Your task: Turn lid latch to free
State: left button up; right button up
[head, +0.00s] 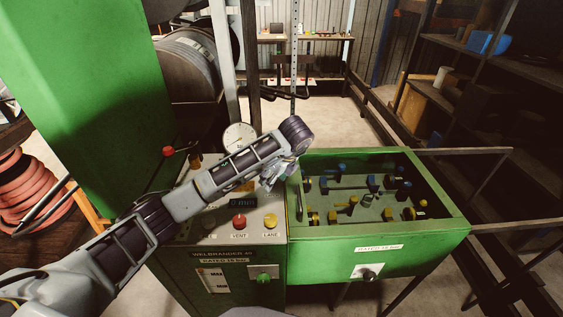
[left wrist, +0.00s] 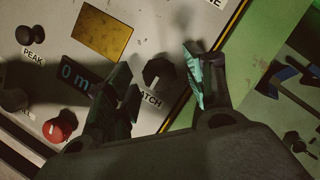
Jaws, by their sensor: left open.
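The dark latch knob (left wrist: 158,73) shows in the left wrist view on the pale control panel, above a partly covered label ending in "ATCH". My left gripper (left wrist: 160,68) is open, with one finger on each side of the knob and nothing held. I cannot tell whether the fingers touch it. In the head view my left gripper (head: 278,173) is over the right edge of the control panel (head: 208,224), and it hides the knob there. The knob's exact turn angle is unclear in shadow. My right gripper is not in view.
A green trough (head: 335,245) with several blue and yellow fittings inside stands right of the panel. A red VENT button (head: 239,220) and yellow LANE button (head: 270,221) sit near the panel's front. A round gauge (head: 239,138) stands behind it. A green column (head: 95,110) rises at left.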

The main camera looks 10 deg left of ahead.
pick_arm(q)
jog(key=v, duration=1.1)
dwell(0.9)
jog(key=shift+s+d+r, duration=0.1)
dwell(0.6)
